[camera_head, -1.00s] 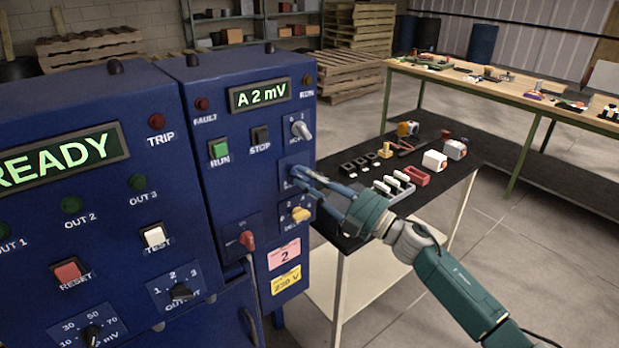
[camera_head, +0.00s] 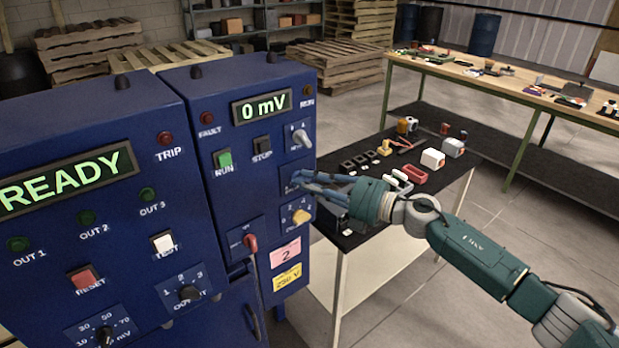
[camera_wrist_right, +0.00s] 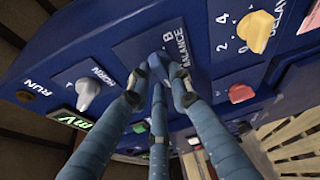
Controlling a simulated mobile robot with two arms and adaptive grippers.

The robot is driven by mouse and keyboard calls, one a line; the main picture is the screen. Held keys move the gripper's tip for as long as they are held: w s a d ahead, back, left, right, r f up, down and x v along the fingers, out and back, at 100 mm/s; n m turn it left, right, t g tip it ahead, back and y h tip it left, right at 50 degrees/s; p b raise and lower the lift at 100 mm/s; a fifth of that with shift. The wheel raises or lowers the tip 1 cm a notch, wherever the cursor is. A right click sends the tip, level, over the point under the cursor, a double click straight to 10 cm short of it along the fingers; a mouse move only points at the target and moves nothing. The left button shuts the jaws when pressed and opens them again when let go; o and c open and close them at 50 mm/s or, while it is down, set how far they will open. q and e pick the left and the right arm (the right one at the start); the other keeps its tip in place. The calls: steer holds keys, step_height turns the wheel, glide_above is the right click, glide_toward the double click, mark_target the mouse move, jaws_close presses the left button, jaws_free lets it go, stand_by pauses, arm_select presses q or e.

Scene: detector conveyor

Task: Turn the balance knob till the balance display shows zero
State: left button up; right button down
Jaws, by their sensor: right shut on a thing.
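The balance display (camera_head: 262,107) on the right-hand blue cabinet reads "0 mV" in the head view. The balance knob (camera_wrist_right: 161,62) is on a plate marked "BALANCE" (camera_wrist_right: 189,57) in the right wrist view, mostly hidden behind my fingers. My right gripper (camera_head: 300,181) reaches the cabinet front from the right and is shut on the knob. Its blue fingers also show in the right wrist view (camera_wrist_right: 158,85), close around the knob. My left gripper is not in view.
Close by on the panel are the grey knob above (camera_head: 301,137), the yellow delay knob below (camera_head: 301,216) and a red handle (camera_head: 250,242). A black-topped table (camera_head: 452,168) with small parts stands right of the cabinet, under my arm.

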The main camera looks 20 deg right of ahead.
steer(key=shift+a+n, duration=0.1)
steer(key=shift+n, duration=0.2)
stand_by(0.4)
steer(key=c, duration=1.6)
jaws_free()
steer(key=shift+o, duration=0.2)
steer(key=v, duration=1.2)
steer(key=shift+r, duration=0.15)
